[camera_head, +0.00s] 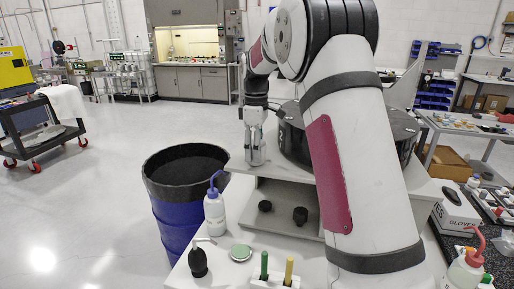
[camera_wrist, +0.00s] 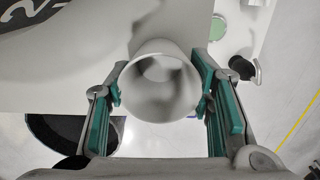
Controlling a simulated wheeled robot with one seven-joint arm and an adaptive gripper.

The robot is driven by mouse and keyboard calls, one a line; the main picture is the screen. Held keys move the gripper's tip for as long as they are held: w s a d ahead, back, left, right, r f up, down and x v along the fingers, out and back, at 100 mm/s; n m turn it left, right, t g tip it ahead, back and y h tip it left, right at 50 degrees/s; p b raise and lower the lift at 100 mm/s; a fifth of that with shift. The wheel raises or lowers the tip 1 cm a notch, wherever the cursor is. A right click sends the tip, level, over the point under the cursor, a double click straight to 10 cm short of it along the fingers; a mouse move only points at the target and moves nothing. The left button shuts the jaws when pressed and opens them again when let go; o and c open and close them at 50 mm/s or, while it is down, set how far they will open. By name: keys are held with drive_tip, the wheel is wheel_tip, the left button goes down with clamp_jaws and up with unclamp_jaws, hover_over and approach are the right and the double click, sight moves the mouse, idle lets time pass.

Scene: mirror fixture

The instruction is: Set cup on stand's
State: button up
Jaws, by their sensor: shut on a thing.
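A pale grey-white cup (camera_wrist: 160,111) is between the teal-padded fingers of my gripper (camera_wrist: 158,84) in the wrist view, and I look down into its open mouth. The pads press on its left and right sides. In the head view my gripper (camera_head: 255,148) points down near the left edge of a pale stand (camera_head: 248,178). The cup is hard to tell from the fingers there. A black round piece (camera_head: 290,132) on top of the stand is partly hidden by my arm; a black surface with white digits (camera_wrist: 28,14) shows in the wrist view. I cannot tell whether the cup touches the stand.
A blue drum with a black rim (camera_head: 165,180) stands on the floor left of the stand. A wash bottle (camera_head: 214,212), a dark bulb (camera_head: 198,262) and a green-topped dish (camera_head: 240,252) are in front. Two black knobs (camera_head: 300,215) sit in the stand's lower opening.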

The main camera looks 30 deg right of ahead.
drive_tip(key=shift+f, duration=0.1)
drive_tip(key=o, duration=0.8)
drive_tip(key=shift+c, duration=0.2)
wheel_tip(320, 180, up, 12)
drive_tip(key=b, duration=0.2)
drive_tip(key=shift+r, duration=0.2)
